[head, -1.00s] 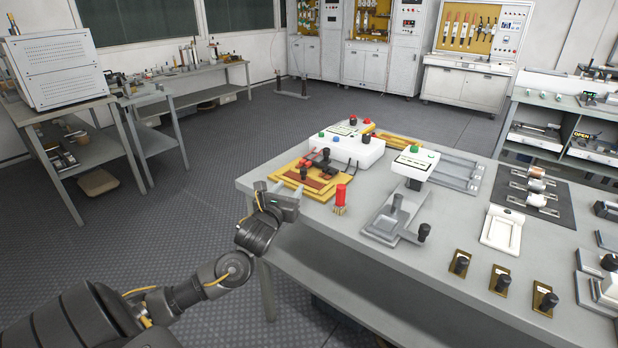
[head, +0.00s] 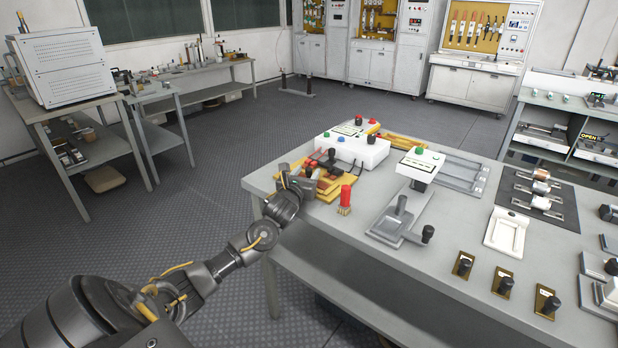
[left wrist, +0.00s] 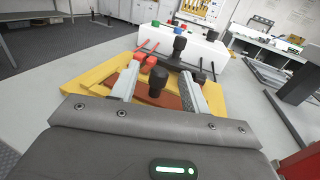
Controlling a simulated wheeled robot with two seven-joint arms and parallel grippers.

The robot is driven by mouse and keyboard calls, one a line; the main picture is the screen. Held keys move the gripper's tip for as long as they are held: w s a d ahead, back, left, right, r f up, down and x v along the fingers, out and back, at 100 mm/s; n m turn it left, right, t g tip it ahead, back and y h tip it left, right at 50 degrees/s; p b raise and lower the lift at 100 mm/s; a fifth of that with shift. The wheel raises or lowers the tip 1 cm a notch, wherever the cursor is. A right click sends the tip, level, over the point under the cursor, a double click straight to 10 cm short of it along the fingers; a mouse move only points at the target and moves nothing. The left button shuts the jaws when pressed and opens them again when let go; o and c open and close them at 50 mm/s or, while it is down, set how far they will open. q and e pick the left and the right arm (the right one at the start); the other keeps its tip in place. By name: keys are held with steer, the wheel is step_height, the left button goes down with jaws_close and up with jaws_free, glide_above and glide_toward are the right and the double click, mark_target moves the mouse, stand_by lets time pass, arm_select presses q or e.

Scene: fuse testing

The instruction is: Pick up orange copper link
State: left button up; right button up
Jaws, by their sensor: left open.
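My left gripper (head: 312,178) is open at the near left corner of the workbench, over a yellow fixture (head: 330,202). In the left wrist view its two fingers (left wrist: 160,88) stand apart, with a black knob (left wrist: 158,80) showing between them. A copper-brown plate (left wrist: 171,101) lies on the yellow fixture (left wrist: 95,78) under the knob, partly hidden by the gripper. A small copper-coloured cylindrical piece (head: 541,174) lies in the back row on a dark mat, far to the right of my gripper. I cannot tell which is the named link. My right gripper is not in view.
A red-handled brush (head: 345,198) stands just right of the gripper. A white control box (head: 360,150) with coloured buttons is behind the fixture. A grey lever device (head: 400,220) and the dark mat (head: 512,190) are farther right on the workbench (head: 450,215).

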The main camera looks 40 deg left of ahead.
arm_select(q)
steer(key=shift+w+a, duration=0.15)
steer(key=shift+w, duration=0.15)
steer(key=shift+c, duration=0.5)
jaws_close()
steer(key=shift+r, duration=0.1)
